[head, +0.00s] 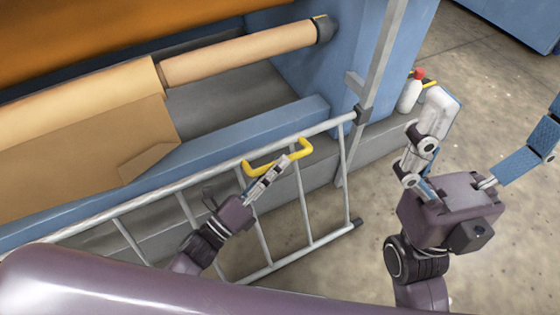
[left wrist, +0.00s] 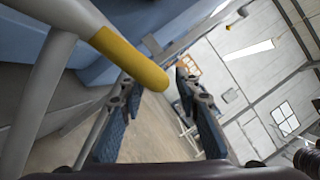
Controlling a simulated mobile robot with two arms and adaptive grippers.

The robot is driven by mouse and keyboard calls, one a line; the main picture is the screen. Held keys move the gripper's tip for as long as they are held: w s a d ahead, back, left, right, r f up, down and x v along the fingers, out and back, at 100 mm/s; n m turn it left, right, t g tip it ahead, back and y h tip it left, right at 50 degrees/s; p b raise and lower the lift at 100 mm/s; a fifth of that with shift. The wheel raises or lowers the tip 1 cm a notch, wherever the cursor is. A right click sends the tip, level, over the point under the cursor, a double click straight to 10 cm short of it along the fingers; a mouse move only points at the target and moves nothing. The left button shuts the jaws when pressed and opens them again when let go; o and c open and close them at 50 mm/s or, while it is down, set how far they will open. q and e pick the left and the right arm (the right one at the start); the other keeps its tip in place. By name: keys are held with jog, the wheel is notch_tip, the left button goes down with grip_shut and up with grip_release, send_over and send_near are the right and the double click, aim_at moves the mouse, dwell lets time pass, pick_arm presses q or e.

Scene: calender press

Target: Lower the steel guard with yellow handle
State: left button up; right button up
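The steel guard (head: 330,125) is a grey rail frame with upright bars, standing tilted along the front of the press. Its yellow handle (head: 306,149) is a bent bar on the top rail. My left gripper (head: 283,163) is at the handle, overlapping its lower side in the head view. In the left wrist view, the handle (left wrist: 125,52) comes in from the upper left and its end shows between the two spread fingertips (left wrist: 157,80). I cannot tell contact. My right gripper (head: 497,108) is spread wide and empty, right of the guard.
The press holds a tan roll (head: 235,55) and an orange roller above it. A grey post (head: 382,60) rises at the guard's right end. A white bottle with a red cap (head: 411,92) stands behind my right gripper. Bare concrete floor lies around the right arm.

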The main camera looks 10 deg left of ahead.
pick_arm(q)
jog(key=v, duration=1)
jog(key=shift+s+a, duration=0.2)
